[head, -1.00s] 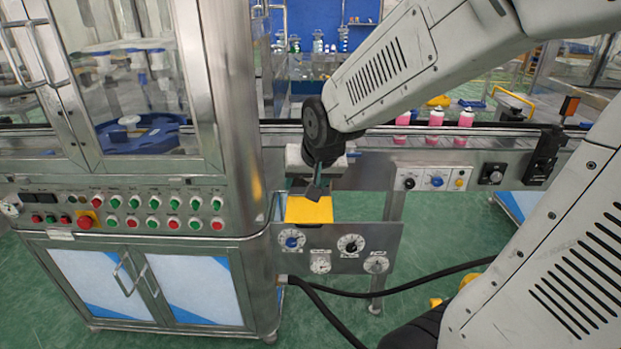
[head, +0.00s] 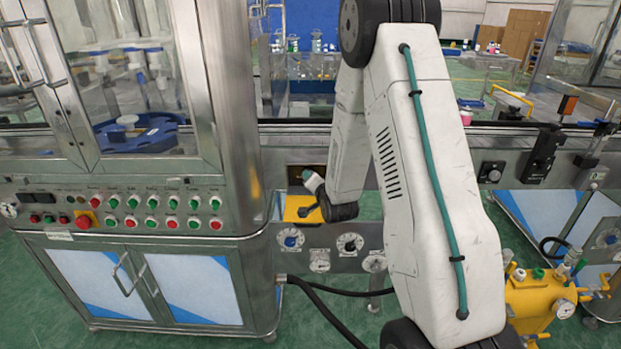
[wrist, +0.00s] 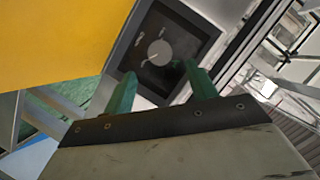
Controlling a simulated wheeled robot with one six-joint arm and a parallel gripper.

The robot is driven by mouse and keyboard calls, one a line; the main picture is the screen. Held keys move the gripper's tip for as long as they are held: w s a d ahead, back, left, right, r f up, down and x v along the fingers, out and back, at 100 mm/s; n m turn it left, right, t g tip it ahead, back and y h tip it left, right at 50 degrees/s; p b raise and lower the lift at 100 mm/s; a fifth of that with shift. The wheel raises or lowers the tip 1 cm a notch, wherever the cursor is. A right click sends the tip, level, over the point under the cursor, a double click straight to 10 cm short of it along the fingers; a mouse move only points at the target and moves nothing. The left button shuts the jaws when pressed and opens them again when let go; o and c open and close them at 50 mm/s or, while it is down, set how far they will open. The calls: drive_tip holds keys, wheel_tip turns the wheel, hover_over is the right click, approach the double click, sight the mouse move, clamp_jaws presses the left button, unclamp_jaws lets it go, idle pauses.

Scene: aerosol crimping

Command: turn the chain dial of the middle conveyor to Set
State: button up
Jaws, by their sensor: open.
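The chain dial (wrist: 158,53) shows in the wrist view as a round grey knob on a black square plate with small white labels. I cannot read the labels. Its knob has a mark towards the lower left. My gripper (wrist: 162,88) is open, with one green finger on each side below the knob and nothing between them. The knob lies ahead of the fingertips, apparently apart from them. In the head view my gripper (head: 306,175) is small, in front of a dark square on the conveyor front; the knob cannot be made out there.
A yellow surface (wrist: 55,40) fills the upper left of the wrist view, close to the dial. A lower panel with several dials (head: 320,258) hangs below. The machine cabinet (head: 130,205) stands left. Another black dial (head: 490,172) is on the conveyor to the right.

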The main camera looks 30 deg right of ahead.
drive_tip(key=x, duration=0.6)
drive_tip(key=shift+w, duration=0.1)
drive_tip(key=c, duration=1)
